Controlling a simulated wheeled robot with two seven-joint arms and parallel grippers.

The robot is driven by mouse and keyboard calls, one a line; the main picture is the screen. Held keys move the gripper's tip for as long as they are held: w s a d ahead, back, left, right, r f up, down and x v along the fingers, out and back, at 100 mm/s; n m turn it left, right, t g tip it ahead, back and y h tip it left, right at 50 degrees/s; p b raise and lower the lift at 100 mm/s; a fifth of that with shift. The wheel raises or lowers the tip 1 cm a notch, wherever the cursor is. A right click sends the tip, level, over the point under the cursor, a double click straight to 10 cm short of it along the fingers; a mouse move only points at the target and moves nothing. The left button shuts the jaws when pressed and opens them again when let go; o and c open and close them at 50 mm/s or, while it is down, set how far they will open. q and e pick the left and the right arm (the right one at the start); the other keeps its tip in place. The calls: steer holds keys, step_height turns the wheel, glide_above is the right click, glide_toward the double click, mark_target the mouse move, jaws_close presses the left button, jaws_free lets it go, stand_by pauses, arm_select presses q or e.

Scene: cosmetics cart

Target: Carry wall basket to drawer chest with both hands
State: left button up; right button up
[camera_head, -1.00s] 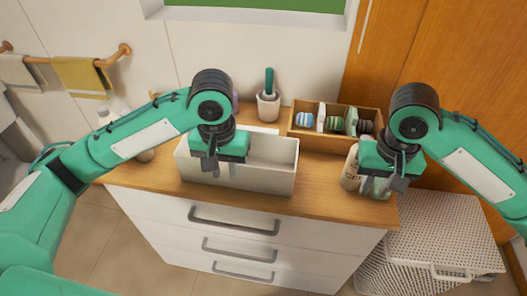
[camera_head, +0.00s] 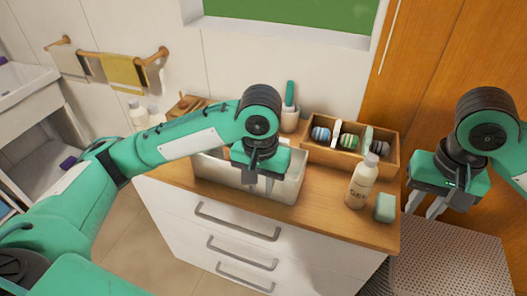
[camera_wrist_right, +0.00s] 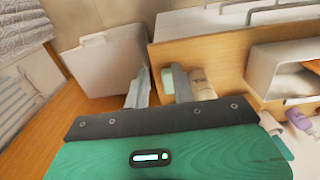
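A white open-topped basket (camera_head: 286,189) sits on the wooden top of the white drawer chest (camera_head: 212,239), left of its middle. My left gripper (camera_head: 260,182) is over the basket and hides part of it. Its two fingers point down with a gap between them, and nothing is seen held. My right gripper (camera_head: 435,207) is right of the chest, above a perforated hamper. Its fingers are apart and empty, also in the right wrist view (camera_wrist_right: 160,88).
A pump-less white bottle (camera_head: 361,184) and a green block (camera_head: 384,208) stand at the chest top's right end. Behind are a wooden box (camera_head: 385,158) with several small items and a toothbrush cup (camera_head: 289,121). The hamper (camera_head: 450,265) stands at lower right.

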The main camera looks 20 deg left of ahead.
step_height(320, 180, up, 6)
steer(key=shift+a+r, duration=0.2)
steer(key=shift+r, duration=0.05)
stand_by(0.5)
